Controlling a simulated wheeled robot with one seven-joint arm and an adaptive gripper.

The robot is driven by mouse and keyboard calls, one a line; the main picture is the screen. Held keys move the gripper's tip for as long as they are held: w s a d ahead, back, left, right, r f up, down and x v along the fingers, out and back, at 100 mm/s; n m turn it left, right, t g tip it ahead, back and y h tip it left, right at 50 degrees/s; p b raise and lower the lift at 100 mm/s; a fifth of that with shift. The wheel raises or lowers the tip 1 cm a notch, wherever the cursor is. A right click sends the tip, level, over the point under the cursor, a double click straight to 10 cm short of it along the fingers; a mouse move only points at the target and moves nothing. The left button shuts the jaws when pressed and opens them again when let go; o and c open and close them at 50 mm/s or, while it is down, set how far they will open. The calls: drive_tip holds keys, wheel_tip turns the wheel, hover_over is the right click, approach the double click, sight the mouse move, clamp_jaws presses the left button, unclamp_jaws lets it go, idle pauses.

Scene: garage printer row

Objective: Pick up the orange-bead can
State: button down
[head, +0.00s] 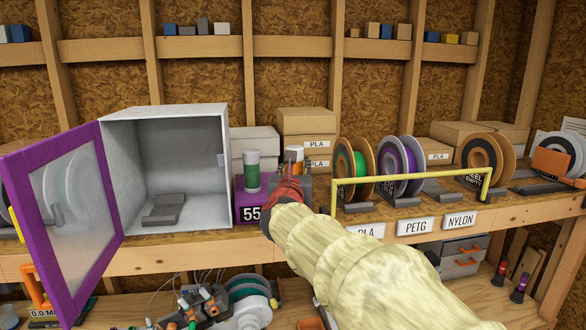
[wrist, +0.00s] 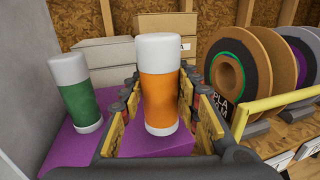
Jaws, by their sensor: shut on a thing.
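The orange-bead can (wrist: 160,88), an orange cylinder with a white cap and white base, is upright between the fingers of my gripper (wrist: 153,100). My gripper is shut on it. In the head view, only the upper part of the orange-bead can (head: 295,153) shows above my gripper (head: 292,172); the rest is hidden. A green can with white ends (wrist: 78,100) stands to the left, and it also shows in the head view (head: 252,172). Both cans are over a purple unit (head: 240,208) with a "55" display. Whether the orange can touches its top, I cannot tell.
A grey cabinet (head: 165,111) with an open purple-framed door (head: 62,225) stands to the left. Filament spools (head: 390,165) stand to the right behind a yellow rail (head: 410,176). Cardboard boxes (head: 306,120) are stacked behind the cans.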

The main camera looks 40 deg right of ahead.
drive_tip(key=s+a, duration=0.8)
drive_tip(key=s, duration=0.5)
drive_tip(key=shift+s+a, duration=0.15)
drive_tip(key=shift+s, duration=0.1)
idle(0.4)
